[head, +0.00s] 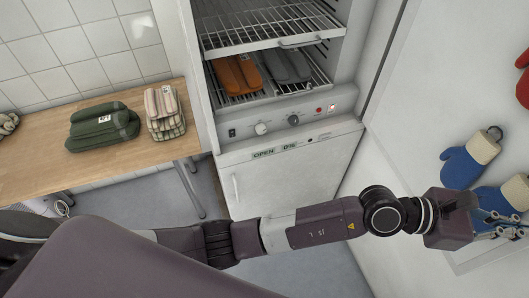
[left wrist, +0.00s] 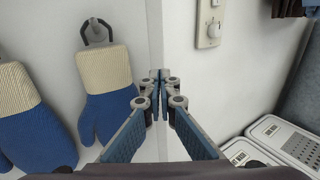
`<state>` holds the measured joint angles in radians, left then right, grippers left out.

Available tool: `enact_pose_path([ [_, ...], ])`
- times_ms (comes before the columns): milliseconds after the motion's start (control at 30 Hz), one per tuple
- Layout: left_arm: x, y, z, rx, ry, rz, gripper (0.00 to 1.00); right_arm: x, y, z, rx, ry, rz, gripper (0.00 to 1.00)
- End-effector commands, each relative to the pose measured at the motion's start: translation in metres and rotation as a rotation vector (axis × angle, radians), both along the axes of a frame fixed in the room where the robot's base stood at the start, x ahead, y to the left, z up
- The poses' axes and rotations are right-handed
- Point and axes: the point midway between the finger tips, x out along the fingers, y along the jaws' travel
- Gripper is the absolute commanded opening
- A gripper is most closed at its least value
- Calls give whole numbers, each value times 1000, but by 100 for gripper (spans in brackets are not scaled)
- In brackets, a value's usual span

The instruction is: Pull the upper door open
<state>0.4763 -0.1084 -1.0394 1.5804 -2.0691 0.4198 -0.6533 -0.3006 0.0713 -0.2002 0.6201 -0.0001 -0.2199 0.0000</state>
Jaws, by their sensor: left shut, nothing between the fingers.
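The cabinet's upper compartment is uncovered, and its wire racks (head: 262,42) show in the head view. A white panel (head: 425,110) at the right appears to be the upper door, swung wide open with its inner face showing. Blue mitts with cream cuffs (head: 468,160) hang on it from hooks. In the left wrist view, the panel (left wrist: 45,40) ends in a vertical edge behind my fingertips. My left gripper (head: 500,228) is shut and empty beside the mitts; its tips meet in the left wrist view (left wrist: 158,78). I cannot tell whether it touches the panel. My right gripper is out of view.
The lower door (head: 300,165) is closed beneath the control strip (head: 280,118). Orange and grey folded items lie on a rack. A wooden table (head: 40,160) with folded cloths stands left. White lidded boxes (left wrist: 285,145) and a wall switch (left wrist: 210,25) lie beyond the panel edge.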

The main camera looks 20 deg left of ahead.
Motion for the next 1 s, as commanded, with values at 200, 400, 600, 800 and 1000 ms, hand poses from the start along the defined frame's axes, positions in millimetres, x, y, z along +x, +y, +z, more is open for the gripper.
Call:
enact_pose_path([
  [200, 0, 0, 0, 0, 0, 0, 0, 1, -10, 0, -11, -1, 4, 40],
  [400, 0, 1, 0, 0, 0, 0, 0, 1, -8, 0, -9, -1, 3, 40],
  [600, -1, 13, -1, 1, 1, 1, 0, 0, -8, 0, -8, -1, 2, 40],
  [800, -8, 49, -2, 2, 0, 2, 0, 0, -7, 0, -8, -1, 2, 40],
  [1000, -15, 87, -1, 1, 0, 1, 0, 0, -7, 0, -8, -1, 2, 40],
])
